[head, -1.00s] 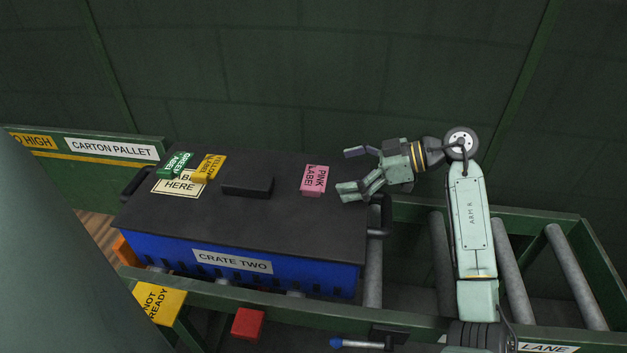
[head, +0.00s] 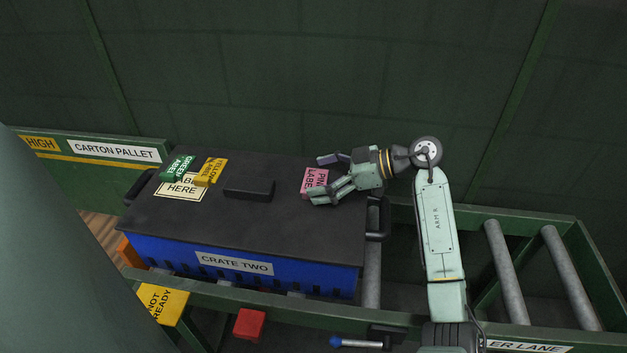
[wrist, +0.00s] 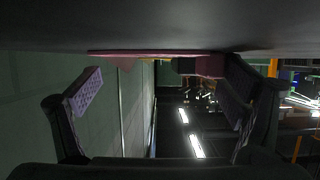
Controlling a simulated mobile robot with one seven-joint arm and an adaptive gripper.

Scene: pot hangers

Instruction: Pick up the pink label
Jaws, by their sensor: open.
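The pink label (head: 313,180) is a small pink block lying on the black lid of crate two (head: 290,222), toward its right end. My gripper (head: 322,179) is open and reaches in from the right, with its two fingers at the label and partly covering its right side in the head view. In the wrist view the pink label (wrist: 170,56) shows as a pink strip along the dark lid, ahead of the open fingers (wrist: 160,98). I cannot tell whether the fingers touch it.
A black lid handle (head: 249,189) stands left of the pink label. Rollers (head: 505,270) lie right of the crate.

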